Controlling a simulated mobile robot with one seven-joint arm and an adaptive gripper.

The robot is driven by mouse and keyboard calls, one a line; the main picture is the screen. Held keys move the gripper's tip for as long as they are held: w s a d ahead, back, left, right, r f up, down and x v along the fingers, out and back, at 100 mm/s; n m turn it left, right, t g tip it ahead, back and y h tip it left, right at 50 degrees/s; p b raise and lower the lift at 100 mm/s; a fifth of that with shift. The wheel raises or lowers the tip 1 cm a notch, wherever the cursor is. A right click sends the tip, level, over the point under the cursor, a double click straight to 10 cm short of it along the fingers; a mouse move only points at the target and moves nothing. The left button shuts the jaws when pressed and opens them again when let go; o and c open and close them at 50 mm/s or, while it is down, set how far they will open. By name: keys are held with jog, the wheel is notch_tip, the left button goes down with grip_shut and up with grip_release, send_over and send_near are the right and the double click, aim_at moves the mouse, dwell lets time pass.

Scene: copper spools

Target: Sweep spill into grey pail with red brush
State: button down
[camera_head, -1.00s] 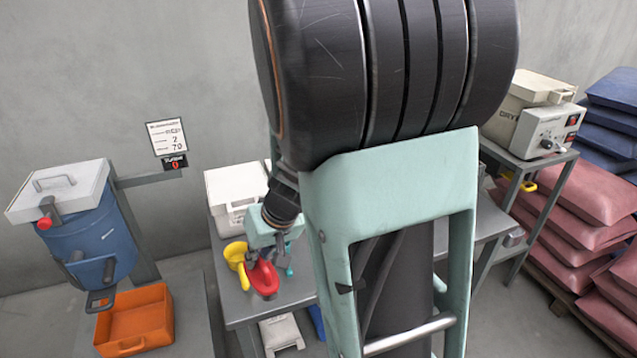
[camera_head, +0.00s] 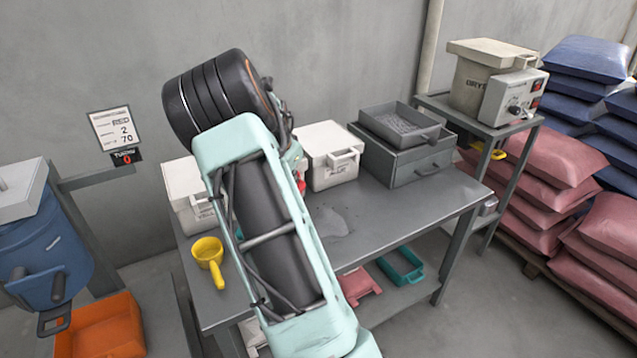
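A pale grey spill (camera_head: 333,222) lies on the grey workbench (camera_head: 440,200), just right of my arm, with small specks around it. My gripper is hidden behind my arm, so its fingers and anything in them do not show. A small bit of red (camera_head: 300,178) shows at the arm's right edge; I cannot tell whether it is the red brush. I cannot make out a grey pail. A yellow scoop (camera_head: 207,252) lies on the bench left of my arm.
White bins (camera_head: 331,157) and a grey drawer unit (camera_head: 405,160) with a mesh tray (camera_head: 400,106) line the bench's back. A teal tray (camera_head: 402,264) is on the shelf below. An orange bin (camera_head: 105,330) stands at left. The bench's right front is clear.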

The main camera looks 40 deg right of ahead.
jog(key=shift+w+d+f+m+g+h+b, duration=0.35)
jog(key=shift+d+f+m+b, duration=0.55)
jog(key=shift+d+f, duration=0.95)
jog(key=shift+w+d+f+m+g+h+b, duration=0.15)
jog(key=shift+d+f+m+g+b, duration=0.35)
jog(key=shift+d+f+m, duration=1)
jog(key=shift+w+d+f+m+g+h+b, duration=0.3)
jog(key=shift+d+f+m+b, duration=0.4)
jog(key=shift+d+f, duration=1.5)
jog(key=shift+s+a+r+b, duration=0.1)
jog(key=shift+s+a+b, duration=0.1)
jog(key=shift+s, duration=1.3)
jog(key=shift+s+a+r+b, duration=0.15)
jog(key=shift+s+a, duration=0.1)
jog(key=shift+s, duration=1.2)
jog(key=shift+s+a+r+b, duration=0.1)
jog(key=shift+s+a, duration=0.1)
jog(key=shift+s, duration=1.3)
jog(key=shift+s+a, duration=0.5)
jog(key=shift+s, duration=2)
jog(key=shift+s+a, duration=0.45)
jog(key=shift+s, duration=2.1)
jog(key=shift+s+a, duration=0.5)
jog(key=shift+s, duration=2)
jog(key=shift+s+r+p, duration=0.15)
jog(key=shift+r+p, duration=1.8)
jog(key=shift+r, duration=0.4)
jog(key=shift+a, duration=0.1)
